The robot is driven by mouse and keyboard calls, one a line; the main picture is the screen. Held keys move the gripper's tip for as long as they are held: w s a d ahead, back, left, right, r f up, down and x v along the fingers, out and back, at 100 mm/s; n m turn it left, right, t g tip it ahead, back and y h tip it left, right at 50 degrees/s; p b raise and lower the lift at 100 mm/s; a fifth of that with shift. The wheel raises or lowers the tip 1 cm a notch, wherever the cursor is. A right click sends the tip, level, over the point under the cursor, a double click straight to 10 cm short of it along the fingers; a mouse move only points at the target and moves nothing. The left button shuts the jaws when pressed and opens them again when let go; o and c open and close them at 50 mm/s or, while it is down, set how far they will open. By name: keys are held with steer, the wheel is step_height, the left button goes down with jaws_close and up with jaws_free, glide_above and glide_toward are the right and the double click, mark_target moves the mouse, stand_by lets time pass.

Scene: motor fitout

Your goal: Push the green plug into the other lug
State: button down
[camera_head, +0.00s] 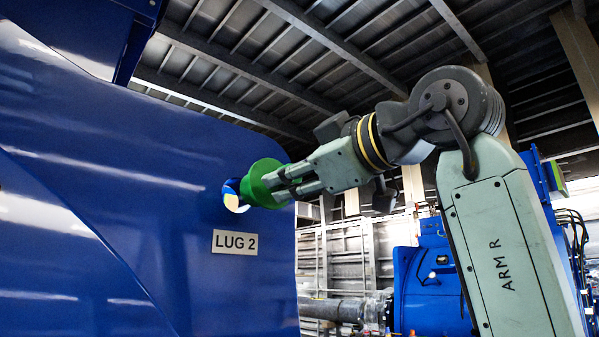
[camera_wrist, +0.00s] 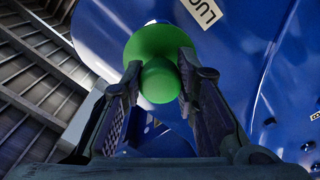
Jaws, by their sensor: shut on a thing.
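The green plug (camera_head: 262,184) has a round flange and a knob. My gripper (camera_head: 285,181) is shut on the knob, with a finger on either side of it in the wrist view (camera_wrist: 160,82). The flange is just in front of the lug hole (camera_head: 235,196) in the blue motor housing (camera_head: 130,200), to the right of the hole's visible part. Part of the hole shows open and bright at the flange's left. The plug's inner end is hidden behind the flange, so I cannot tell whether it enters the hole. A plate reading LUG 2 (camera_head: 235,242) is below the hole.
The housing's blue wall fills the left of the head view. Another blue machine (camera_head: 430,285) and a grey pipe (camera_head: 335,309) stand behind at the lower right. Open air surrounds my arm under the roof beams.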

mark_target(255, 191)
steer(key=shift+x, duration=1.95)
steer(key=shift+p+x, duration=0.45)
steer(key=shift+x, duration=2.55)
steer(key=c, duration=1.2)
jaws_free()
steer(key=v, duration=1.2)
